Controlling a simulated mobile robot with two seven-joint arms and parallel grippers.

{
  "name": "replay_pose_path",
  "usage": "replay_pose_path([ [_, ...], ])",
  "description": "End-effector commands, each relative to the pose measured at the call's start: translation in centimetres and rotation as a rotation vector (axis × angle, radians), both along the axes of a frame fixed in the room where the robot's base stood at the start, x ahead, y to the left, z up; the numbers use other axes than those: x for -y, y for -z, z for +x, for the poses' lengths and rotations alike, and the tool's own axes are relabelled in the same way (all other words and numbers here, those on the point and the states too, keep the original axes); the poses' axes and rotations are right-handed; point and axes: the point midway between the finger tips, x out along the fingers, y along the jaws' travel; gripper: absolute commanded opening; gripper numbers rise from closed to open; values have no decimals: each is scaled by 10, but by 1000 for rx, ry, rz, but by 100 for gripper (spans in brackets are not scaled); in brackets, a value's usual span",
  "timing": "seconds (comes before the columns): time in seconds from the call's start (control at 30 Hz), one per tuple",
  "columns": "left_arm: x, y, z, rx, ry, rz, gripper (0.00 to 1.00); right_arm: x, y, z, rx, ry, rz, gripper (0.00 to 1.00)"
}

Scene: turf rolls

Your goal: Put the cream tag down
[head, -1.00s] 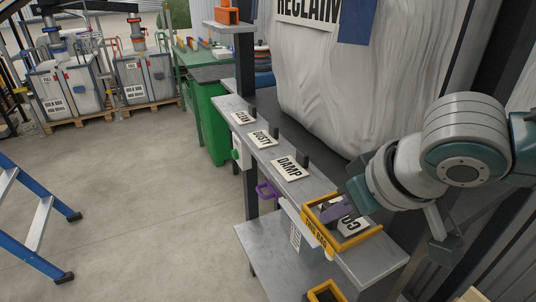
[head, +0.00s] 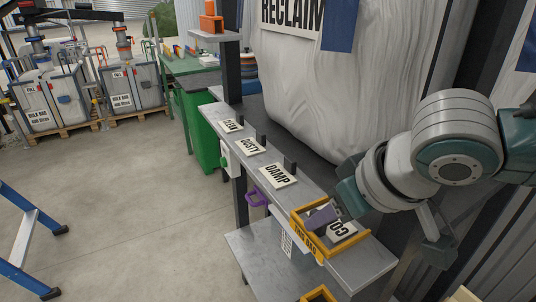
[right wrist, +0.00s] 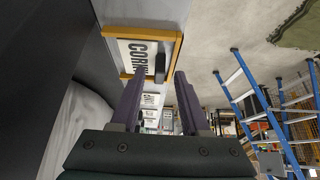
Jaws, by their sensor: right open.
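A cream tag with dark lettering, its word partly hidden in the head view, lies in a yellow-framed tray (head: 361,241) at the near end of the grey shelf. In the right wrist view this cream tag (right wrist: 133,54) reads "CORN" or similar and has a dark upright grip (right wrist: 160,67). My right gripper (head: 325,216) is over the tray. In the right wrist view its purple fingers (right wrist: 160,85) are open and apart, with the dark grip showing between their tips. Whether they touch it I cannot tell. My left gripper is not in view.
Cream tags reading CLEAN (head: 230,126), DUSTY (head: 250,146) and DAMP (head: 278,175) lie farther along the shelf (head: 219,111). A purple handle (head: 257,198) sticks out at its front edge. A large pale bag (head: 330,95) hangs behind. A blue ladder (head: 28,236) stands left on open floor.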

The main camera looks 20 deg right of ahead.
Motion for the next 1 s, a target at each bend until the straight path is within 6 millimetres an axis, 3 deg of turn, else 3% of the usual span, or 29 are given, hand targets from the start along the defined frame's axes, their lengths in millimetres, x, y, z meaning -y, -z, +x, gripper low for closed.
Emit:
replay_pose_path([
  [0.4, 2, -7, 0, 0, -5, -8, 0, 3, -70, -43, 0, -3, -3, 46],
  [0.6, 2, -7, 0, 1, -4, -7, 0, 4, -90, -55, 0, -1, -2, 46],
  [0.77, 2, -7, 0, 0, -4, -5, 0, -18, -84, -66, -5, -58, 17, 46],
  [0.9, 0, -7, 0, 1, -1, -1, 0, -51, -66, -90, -13, -140, 37, 46],
  [1.0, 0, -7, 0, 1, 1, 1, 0, -59, -52, -113, -43, -147, 24, 46],
])
